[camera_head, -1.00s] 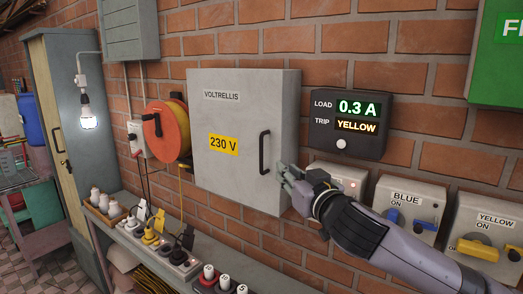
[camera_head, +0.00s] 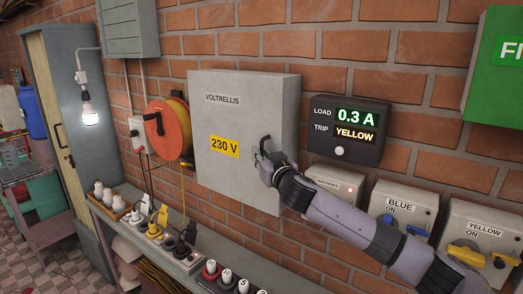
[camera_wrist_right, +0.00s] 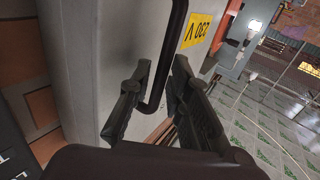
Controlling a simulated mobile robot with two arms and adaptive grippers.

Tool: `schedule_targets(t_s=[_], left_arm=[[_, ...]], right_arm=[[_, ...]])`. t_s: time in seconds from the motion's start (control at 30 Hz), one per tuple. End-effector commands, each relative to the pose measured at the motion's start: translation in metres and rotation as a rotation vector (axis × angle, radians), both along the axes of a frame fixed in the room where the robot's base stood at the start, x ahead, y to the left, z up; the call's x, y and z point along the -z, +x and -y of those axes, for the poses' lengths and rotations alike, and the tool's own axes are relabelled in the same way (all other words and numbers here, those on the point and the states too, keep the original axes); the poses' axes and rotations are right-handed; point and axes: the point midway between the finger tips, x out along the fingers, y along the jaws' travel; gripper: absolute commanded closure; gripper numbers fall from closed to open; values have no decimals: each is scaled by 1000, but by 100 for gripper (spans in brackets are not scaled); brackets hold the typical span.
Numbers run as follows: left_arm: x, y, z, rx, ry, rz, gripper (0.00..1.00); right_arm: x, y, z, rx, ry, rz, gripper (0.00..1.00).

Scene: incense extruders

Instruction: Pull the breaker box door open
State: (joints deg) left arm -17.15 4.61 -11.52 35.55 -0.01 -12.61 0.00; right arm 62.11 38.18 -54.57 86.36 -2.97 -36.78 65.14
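The grey breaker box (camera_head: 296,90) hangs on the brick wall. Its door (camera_head: 215,120), labelled VOLTRELLIS and 230 V, looks closed in the head view. The black door handle (camera_wrist_right: 171,60) is mostly hidden behind my right gripper (camera_head: 263,157) in the head view. In the right wrist view, the handle's lower end passes between the two fingers of my right gripper (camera_wrist_right: 161,68). The fingers are apart, one on each side of the bar, with gaps visible. My left gripper is not in view.
A load display (camera_head: 346,130) reading 0.3 A and TRIP YELLOW is right of the box. Labelled switch boxes, including BLUE (camera_head: 404,205), sit below it. An orange cable reel (camera_head: 168,130) is left of the door. A shelf (camera_head: 125,232) with plugs runs below.

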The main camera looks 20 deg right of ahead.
Motion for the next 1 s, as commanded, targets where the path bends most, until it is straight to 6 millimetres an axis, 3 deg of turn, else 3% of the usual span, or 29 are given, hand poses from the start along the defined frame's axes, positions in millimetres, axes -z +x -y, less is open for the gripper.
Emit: schedule_targets(t_s=[0.37, 0.67, 1.0], left_arm=[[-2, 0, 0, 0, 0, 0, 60], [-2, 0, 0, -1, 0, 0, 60], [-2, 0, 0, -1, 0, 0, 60]], right_arm=[[1, 7, 0, 0, -2, 0, 82], [1, 6, 0, 1, -2, -1, 100], [1, 6, 0, 1, -2, -1, 100]])
